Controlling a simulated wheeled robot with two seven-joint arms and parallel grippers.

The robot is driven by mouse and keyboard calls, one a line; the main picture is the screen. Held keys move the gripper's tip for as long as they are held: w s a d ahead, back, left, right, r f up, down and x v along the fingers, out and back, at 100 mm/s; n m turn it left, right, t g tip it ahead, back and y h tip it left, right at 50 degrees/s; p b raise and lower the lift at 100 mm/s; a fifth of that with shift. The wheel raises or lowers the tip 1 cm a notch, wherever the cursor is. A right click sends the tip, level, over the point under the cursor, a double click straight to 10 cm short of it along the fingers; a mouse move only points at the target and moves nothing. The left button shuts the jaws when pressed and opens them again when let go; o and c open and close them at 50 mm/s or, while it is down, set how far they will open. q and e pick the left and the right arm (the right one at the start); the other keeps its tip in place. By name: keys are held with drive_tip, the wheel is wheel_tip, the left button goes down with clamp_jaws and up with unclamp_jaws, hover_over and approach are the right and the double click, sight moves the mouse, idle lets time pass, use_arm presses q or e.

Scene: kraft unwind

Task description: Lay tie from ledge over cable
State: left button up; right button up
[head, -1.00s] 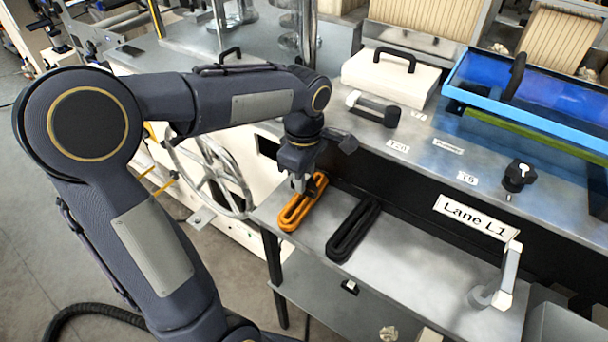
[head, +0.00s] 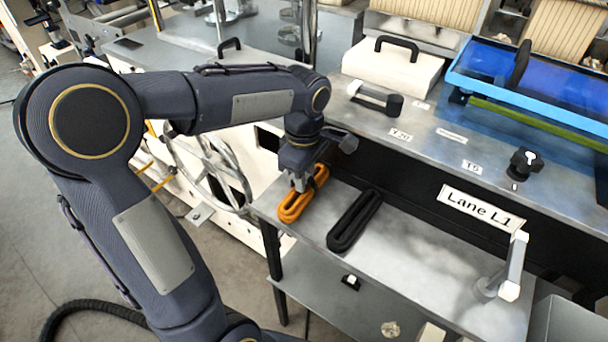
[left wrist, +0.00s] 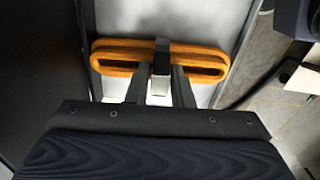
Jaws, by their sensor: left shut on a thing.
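An orange looped cable (head: 291,211) lies at the left end of the metal ledge (head: 410,262). It also shows in the left wrist view (left wrist: 112,55). My left gripper (head: 300,186) is right over the cable and points down. A short dark strip, which looks like the tie (left wrist: 161,58), sits between its fingers (left wrist: 160,78) and crosses the middle of the orange loop; its lower part looks pale. The gripper is shut on it. The fingers hide the tie in the head view, and I cannot tell whether it touches the cable.
A black looped cable (head: 354,222) lies to the right on the ledge. A "Lane L1" sign (head: 481,208) and a pale upright handle (head: 510,268) stand further right. A spoked handwheel (head: 212,170) is left of the ledge. The ledge between the black cable and handle is clear.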

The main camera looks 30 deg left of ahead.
use_arm(q)
drive_tip(key=shift+s+f, duration=0.15)
drive_tip(key=shift+f, duration=0.3)
drive_tip(key=o, duration=0.9)
drive_tip(key=shift+f, duration=0.1)
drive_tip(key=shift+o, duration=0.2)
drive_tip(key=r, duration=0.6)
drive_tip(key=r+p, duration=0.1)
drive_tip(key=r, duration=0.2)
drive_tip(key=shift+w, duration=0.3)
